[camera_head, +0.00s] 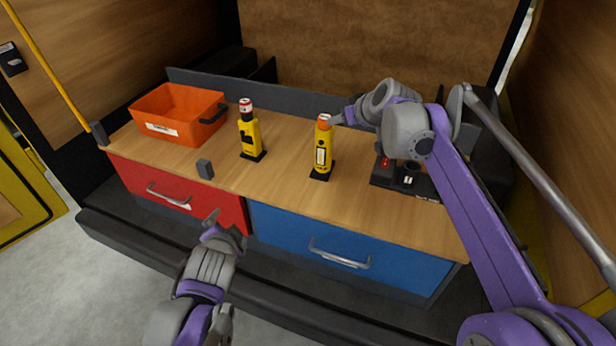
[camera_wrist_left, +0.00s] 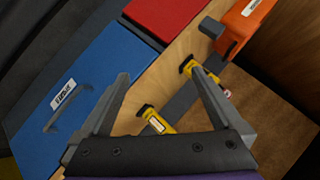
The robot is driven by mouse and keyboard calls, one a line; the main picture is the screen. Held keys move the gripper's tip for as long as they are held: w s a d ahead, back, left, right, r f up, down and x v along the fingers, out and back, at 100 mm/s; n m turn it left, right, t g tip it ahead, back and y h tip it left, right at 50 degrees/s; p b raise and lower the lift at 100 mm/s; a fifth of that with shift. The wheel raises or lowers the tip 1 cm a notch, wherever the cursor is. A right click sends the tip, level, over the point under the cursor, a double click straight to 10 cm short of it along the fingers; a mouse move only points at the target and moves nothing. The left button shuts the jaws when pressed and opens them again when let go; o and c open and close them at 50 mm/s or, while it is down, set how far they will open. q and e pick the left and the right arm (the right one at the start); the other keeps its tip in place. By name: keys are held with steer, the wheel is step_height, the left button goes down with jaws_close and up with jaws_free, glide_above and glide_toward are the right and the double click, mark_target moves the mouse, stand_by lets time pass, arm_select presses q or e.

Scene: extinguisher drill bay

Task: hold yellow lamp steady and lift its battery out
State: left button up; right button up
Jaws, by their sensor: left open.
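Two yellow lamps stand upright on the wooden bench. The left lamp (camera_head: 249,138) has a black neck and a red-and-white top; the right lamp (camera_head: 322,152) has a pale label and an orange top (camera_head: 324,120). Both sit on black feet. The left lamp (camera_wrist_left: 201,77) and part of the right lamp (camera_wrist_left: 158,123) show in the left wrist view. My left gripper (camera_head: 226,230) is open and empty in front of the drawers, apart from both lamps. My right gripper (camera_head: 340,118) is beside the orange top; its fingers are too small to read, and contact is unclear.
An orange bin (camera_head: 177,117) stands at the bench's left end. A small grey block (camera_head: 205,169) is near the front edge. A dark dock (camera_head: 425,187) with a red mark lies at the right, partly behind my right arm. Red (camera_head: 181,195) and blue (camera_head: 345,257) drawers are shut below.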

arm_select(q)
steer(key=w+d+r+m+t+h, duration=0.1)
steer(key=w+d+m+t, duration=0.2)
steer(key=w+m, duration=0.55)
steer(key=w+d+r+m+t+h, duration=0.2)
steer(key=w+d+m+t, duration=0.1)
steer(key=w+m, duration=0.55)
steer(key=m+h, duration=0.7)
steer(key=m, duration=0.8)
glide_toward(319, 163)
steer(key=shift+w+d, duration=0.3)
steer(key=shift+w, duration=0.4)
steer(key=shift+w+d, duration=0.15)
steer(key=shift+d, duration=0.05)
steer(key=x, duration=1)
steer(key=shift+w, duration=0.2)
jaws_close()
